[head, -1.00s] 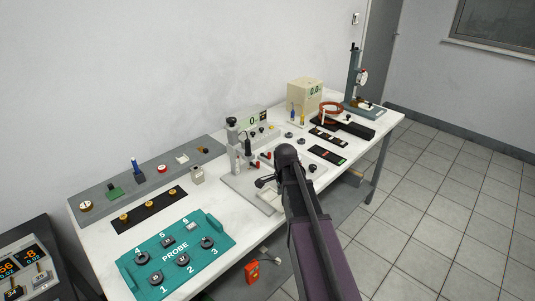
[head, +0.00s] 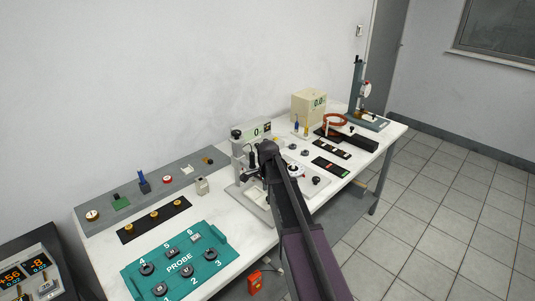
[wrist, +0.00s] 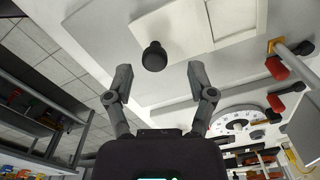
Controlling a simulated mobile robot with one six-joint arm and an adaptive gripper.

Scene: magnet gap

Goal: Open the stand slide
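A grey stand (head: 238,158) with a black knob on top rises from a pale base plate around the middle of the bench. My arm's end covers part of it. In the wrist view a black round knob (wrist: 154,56) sticks out from a pale grey block. I cannot tell for sure that this is the slide's knob. My gripper (wrist: 159,76) is open and empty. Its fingers stand to either side of the knob's line, with the knob slightly beyond the tips and apart from them. In the head view the fingers are hidden behind my arm.
A white dial (wrist: 238,123) and red-and-black clamps (wrist: 277,68) lie to the right in the wrist view. A teal probe tray (head: 180,262), a black strip with brass knobs (head: 153,217) and a cream meter box (head: 308,105) share the bench.

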